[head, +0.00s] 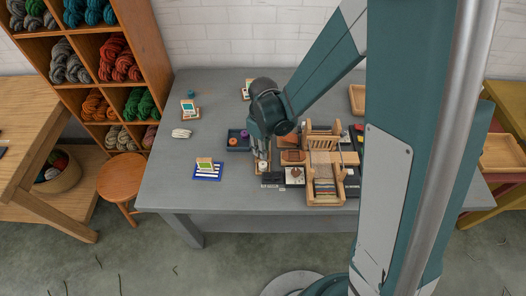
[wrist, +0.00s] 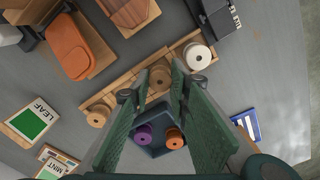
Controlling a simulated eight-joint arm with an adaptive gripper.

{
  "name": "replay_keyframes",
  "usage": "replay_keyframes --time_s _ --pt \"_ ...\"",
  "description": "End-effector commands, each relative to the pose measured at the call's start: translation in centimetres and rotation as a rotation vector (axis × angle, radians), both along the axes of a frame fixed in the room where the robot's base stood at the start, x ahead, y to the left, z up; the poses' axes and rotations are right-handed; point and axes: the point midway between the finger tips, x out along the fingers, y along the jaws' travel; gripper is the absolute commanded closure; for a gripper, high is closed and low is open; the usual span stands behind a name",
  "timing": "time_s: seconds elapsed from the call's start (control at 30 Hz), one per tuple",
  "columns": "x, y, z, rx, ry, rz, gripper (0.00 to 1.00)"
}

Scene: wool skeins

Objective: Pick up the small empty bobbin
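A narrow wooden rack (wrist: 128,88) holds three round spools in the wrist view: a tan one (wrist: 98,116) at the left, a brownish one (wrist: 160,77) in the middle and a cream one (wrist: 197,55) at the right. I cannot tell for sure which is the small empty bobbin. My gripper (wrist: 161,88) is open, its green fingers on either side of the middle spool in the picture. Whether they touch it, or their height above it, is unclear. In the head view my gripper (head: 260,154) points down over the rack, mostly hiding it.
A dark blue tray (head: 233,147) with a purple and an orange spool lies left of my gripper. A wooden loom (head: 325,195) stands close at the right. A blue striped card (head: 207,177) lies farther left.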

Motion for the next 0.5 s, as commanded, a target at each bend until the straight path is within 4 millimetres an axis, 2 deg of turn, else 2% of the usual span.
replay_keyframes --time_s 0.27,0.5 --pt "0.0 0.0 0.8 0.0 0.0 0.0 0.86" --pt "0.0 0.0 3.1 0.0 0.0 0.0 0.86"
